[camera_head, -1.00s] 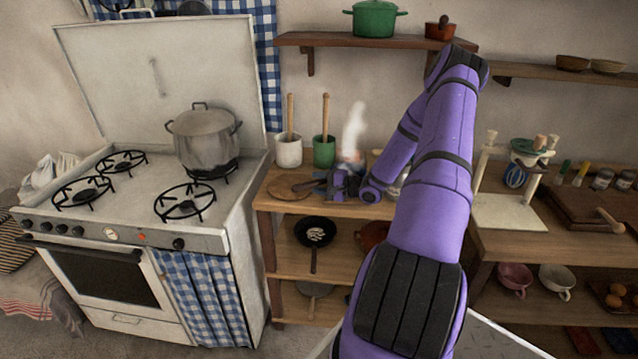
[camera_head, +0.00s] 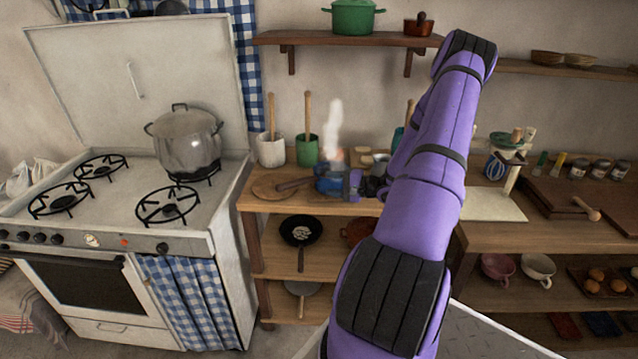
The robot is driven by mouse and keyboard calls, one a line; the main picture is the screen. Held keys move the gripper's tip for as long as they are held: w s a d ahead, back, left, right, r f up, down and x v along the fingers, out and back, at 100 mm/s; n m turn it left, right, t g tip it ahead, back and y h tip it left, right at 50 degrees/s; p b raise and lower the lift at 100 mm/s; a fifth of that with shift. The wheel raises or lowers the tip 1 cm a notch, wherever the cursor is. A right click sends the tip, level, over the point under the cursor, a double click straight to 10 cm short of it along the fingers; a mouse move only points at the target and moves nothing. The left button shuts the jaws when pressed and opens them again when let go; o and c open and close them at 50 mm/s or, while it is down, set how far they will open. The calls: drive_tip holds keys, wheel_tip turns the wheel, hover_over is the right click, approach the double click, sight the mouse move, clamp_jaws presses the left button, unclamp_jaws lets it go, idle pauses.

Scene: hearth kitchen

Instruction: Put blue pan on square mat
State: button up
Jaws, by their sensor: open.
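A round wooden board (camera_head: 272,188) lies left of the pan. White (camera_head: 271,151) and green (camera_head: 307,151) utensil crocks stand behind. The stove (camera_head: 120,205) with a steel pot (camera_head: 187,140) is at left. My arm hides the counter's middle.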

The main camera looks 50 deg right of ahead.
drive_tip(key=a+r+n+g+y, duration=0.3)
drive_tip(key=a+r+n+g, duration=0.85)
drive_tip(key=a+r, duration=1.15)
drive_tip(key=s+a+r+n+h, duration=0.2)
drive_tip(key=s+a+r+h, duration=0.2)
drive_tip(key=s+a+r, duration=0.2)
drive_tip(key=s+a+r+n+t+h, duration=0.1)
drive_tip(key=s+a+r+n+h, duration=0.2)
drive_tip(key=s+a, duration=0.7)
wheel_tip(320, 180, up, 4)
drive_tip(key=shift+s+a+h, duration=0.15)
drive_tip(key=shift+s+h, duration=0.85)
drive_tip(key=shift+s, duration=0.25)
